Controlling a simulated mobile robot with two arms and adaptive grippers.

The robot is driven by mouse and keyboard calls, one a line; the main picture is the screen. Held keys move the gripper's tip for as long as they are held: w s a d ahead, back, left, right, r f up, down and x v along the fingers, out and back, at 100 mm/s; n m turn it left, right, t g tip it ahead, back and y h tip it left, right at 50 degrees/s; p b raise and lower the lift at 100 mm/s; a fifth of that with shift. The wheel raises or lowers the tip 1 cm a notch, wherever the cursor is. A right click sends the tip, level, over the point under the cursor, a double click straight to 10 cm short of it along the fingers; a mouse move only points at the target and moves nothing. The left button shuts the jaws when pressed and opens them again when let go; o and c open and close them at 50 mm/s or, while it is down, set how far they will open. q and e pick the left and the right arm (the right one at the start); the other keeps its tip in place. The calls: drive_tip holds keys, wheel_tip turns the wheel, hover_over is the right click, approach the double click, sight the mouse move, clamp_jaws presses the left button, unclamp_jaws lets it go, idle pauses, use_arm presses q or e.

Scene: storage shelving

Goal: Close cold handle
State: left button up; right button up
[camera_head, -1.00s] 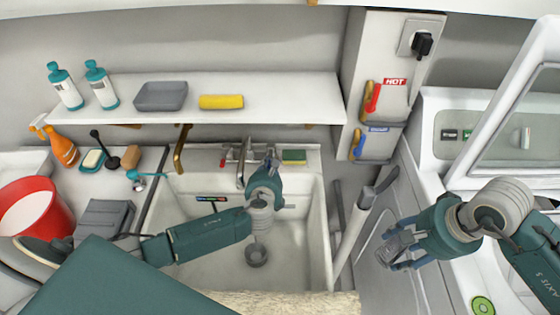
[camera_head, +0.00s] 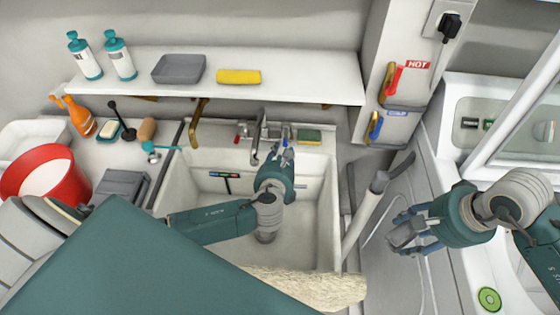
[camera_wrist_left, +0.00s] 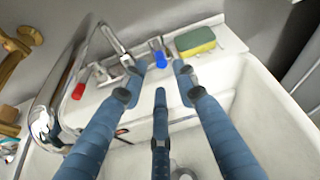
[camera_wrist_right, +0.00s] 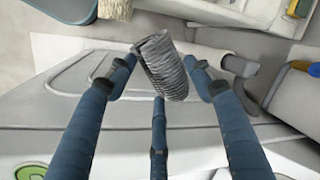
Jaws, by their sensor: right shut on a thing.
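The blue-marked cold tap handle (camera_head: 285,133) is at the back rim of the sink, right of the chrome spout. In the left wrist view the blue handle (camera_wrist_left: 157,50) shows just beyond my fingertips, between them. My left gripper (camera_head: 284,152) reaches over the sink toward it with its fingers (camera_wrist_left: 159,78) spread and empty. I cannot tell whether a finger touches the handle. My right gripper (camera_head: 405,232) is at the right, shut on a grey ribbed object (camera_wrist_right: 164,66). A blue lever with a brass part (camera_head: 375,126) is on the wall panel beside a blue label.
The chrome spout (camera_wrist_left: 45,112) and red tap handle (camera_wrist_left: 79,91) are left of my left fingers. A yellow-green sponge (camera_wrist_left: 196,41) lies right of the blue handle. A shelf (camera_head: 300,82) runs above the sink. A red bucket (camera_head: 45,155) stands at the left.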

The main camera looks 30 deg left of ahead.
use_arm(q)
drive_tip(key=v, duration=0.6)
